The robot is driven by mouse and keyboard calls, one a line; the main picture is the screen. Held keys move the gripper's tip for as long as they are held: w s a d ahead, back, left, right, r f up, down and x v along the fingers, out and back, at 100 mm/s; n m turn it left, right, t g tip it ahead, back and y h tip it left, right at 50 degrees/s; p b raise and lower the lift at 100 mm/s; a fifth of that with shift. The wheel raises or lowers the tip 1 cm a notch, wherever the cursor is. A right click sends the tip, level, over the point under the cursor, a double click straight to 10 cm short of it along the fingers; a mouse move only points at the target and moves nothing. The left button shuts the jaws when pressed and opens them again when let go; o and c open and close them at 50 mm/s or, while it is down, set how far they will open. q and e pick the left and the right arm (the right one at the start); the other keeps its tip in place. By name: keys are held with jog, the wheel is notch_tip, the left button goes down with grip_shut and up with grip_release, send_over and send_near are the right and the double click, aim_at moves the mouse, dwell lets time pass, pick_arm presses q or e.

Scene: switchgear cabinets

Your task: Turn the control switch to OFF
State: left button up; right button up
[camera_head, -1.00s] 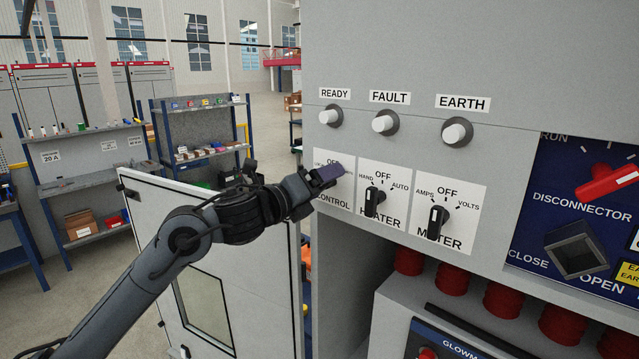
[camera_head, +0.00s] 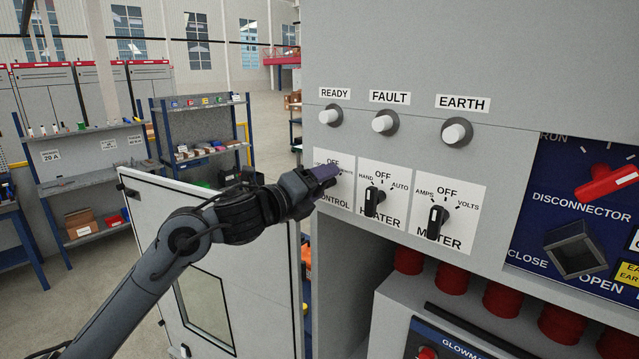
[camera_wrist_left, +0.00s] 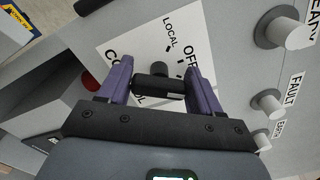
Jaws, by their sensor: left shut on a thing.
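The control switch plate (camera_head: 345,188) is the leftmost white plate on the cabinet front. My left gripper (camera_head: 328,172) is at this plate and covers its knob in the head view. In the left wrist view the black control switch knob (camera_wrist_left: 154,82) sits between the purple fingers of my left gripper (camera_wrist_left: 156,66), which is shut on it. The LOCAL and OFF labels show beside it on the plate (camera_wrist_left: 143,40). The remaining label is hidden, and I cannot tell which position the knob points to. My right gripper is not in view.
The heater switch (camera_head: 374,201) and meter switch (camera_head: 437,222) are to the right on the same panel. READY (camera_head: 330,115), FAULT (camera_head: 385,123) and EARTH (camera_head: 457,132) lamps stick out above. An open cabinet door (camera_head: 250,285) stands below my left arm.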

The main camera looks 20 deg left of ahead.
pick_arm(q)
jog(key=n+p, duration=0.1)
jog(key=n, duration=0.5)
jog(key=shift+f, duration=0.1)
jog(key=shift+n, duration=0.3)
dwell(0.3)
jog(key=o, duration=1)
jog(key=shift+c, duration=0.2)
jog(key=b+v, duration=0.3)
jog(key=v, duration=0.7)
jog(key=shift+s+a, duration=0.15)
jog(key=shift+s, duration=0.25)
